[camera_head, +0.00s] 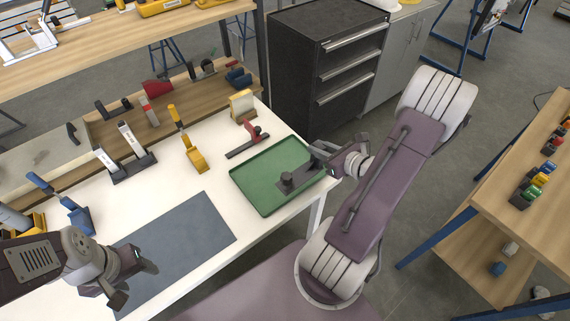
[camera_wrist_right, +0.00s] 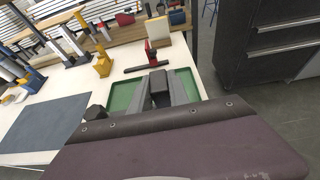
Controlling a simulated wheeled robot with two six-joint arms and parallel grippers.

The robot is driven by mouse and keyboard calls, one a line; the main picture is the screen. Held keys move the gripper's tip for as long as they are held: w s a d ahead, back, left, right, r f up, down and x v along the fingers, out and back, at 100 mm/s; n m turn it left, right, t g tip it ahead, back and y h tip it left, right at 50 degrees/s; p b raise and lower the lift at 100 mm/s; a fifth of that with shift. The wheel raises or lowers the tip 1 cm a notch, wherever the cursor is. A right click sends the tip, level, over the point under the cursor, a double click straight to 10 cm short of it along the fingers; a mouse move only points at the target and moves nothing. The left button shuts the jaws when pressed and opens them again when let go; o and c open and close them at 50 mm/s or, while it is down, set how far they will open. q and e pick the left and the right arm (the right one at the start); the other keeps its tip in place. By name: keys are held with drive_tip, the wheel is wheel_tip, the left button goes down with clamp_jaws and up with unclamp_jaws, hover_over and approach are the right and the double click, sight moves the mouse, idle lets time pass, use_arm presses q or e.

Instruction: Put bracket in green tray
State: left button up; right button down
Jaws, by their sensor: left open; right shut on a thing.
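The green tray (camera_head: 258,203) lies on the white table at its right end; it also shows in the right wrist view (camera_wrist_right: 122,96). My right gripper (camera_head: 308,168) is over the tray's right part and shut on a dark grey piece (camera_head: 287,183), which I take to be the bracket. Its shape is mostly hidden by the dark fingers, and I cannot tell whether it touches the tray floor. In the right wrist view a dark block (camera_wrist_right: 160,87) shows by the fingers. My left gripper (camera_head: 134,283) is open and empty near the grey mat's front left.
The grey mat (camera_head: 180,245) lies left of the tray. A red-and-black tool (camera_head: 248,141) lies just behind the tray, with a yellow clamp (camera_head: 194,157) and a cream block (camera_head: 242,105) nearby. A dark drawer cabinet (camera_head: 330,65) stands behind right.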

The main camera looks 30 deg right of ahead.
drive_tip(key=shift+s+a+r, duration=0.35)
drive_tip(key=shift+r, duration=0.05)
drive_tip(key=w+f, duration=1.1)
drive_tip(key=w, duration=0.1)
drive_tip(key=shift+f+p, duration=0.25)
drive_tip(key=shift+p, duration=0.15)
drive_tip(key=shift+s+f, duration=0.1)
use_arm(q)
drive_tip(key=shift+a+r, duration=0.25)
drive_tip(key=shift+a, duration=0.15)
use_arm(e)
drive_tip(key=c, duration=1.3)
unclamp_jaws()
drive_tip(key=shift+o, duration=0.2)
